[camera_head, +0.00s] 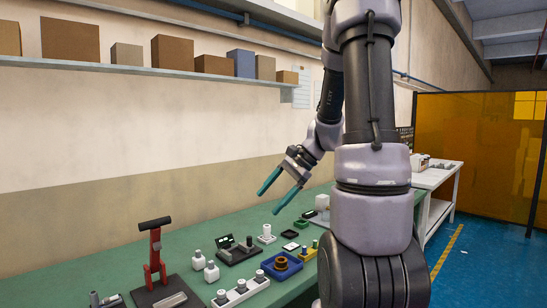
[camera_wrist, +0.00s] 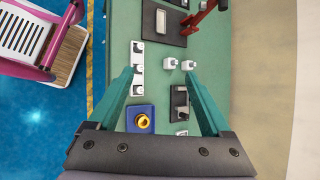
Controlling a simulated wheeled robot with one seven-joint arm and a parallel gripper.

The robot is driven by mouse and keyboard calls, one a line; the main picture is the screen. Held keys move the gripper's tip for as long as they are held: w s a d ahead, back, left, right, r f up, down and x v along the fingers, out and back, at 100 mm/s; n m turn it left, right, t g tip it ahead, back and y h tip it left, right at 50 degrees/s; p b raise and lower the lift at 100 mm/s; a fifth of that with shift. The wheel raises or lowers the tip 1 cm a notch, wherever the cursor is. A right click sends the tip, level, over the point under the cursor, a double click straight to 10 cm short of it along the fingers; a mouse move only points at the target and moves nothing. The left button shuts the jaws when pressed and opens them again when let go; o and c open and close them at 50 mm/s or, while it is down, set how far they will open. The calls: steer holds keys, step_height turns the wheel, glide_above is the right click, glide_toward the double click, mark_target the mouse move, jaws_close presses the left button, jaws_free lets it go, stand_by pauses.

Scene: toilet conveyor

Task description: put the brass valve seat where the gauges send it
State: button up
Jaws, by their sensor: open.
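The brass valve seat (camera_head: 281,263) is a small golden ring in a blue tray (camera_head: 296,268) on the green bench. It also shows in the wrist view (camera_wrist: 143,122), in the blue tray (camera_wrist: 133,108) near my left finger. My gripper (camera_head: 272,198) has long teal fingers, spread wide and empty, above the bench. In the wrist view my gripper (camera_wrist: 157,78) points past the tray. A pale block with several grey knobs (camera_head: 240,291) stands beside the tray. A dark board (camera_head: 237,254) with a small screen and a post lies behind it. I cannot tell which parts are the gauges.
A red lever press (camera_head: 155,262) stands at the left. Two small white bottles (camera_head: 211,272) stand left of the dark board. A pink-framed cart (camera_wrist: 40,38) stands on the blue floor.

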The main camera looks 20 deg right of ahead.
steer(key=s+a+r+n+t+h, duration=0.2)
steer(key=s+r+n, duration=0.2)
steer(key=s+r, duration=0.2)
steer(key=s+a+r+n+t+h, duration=0.2)
steer(key=s+a+r+n+h, duration=0.1)
steer(key=s+r+n, duration=0.2)
step_height(320, 180, up, 3)
steer(key=shift+s+a+f+h, duration=0.15)
steer(key=shift+s+a+h, duration=0.15)
steer(key=shift+s, duration=0.9)
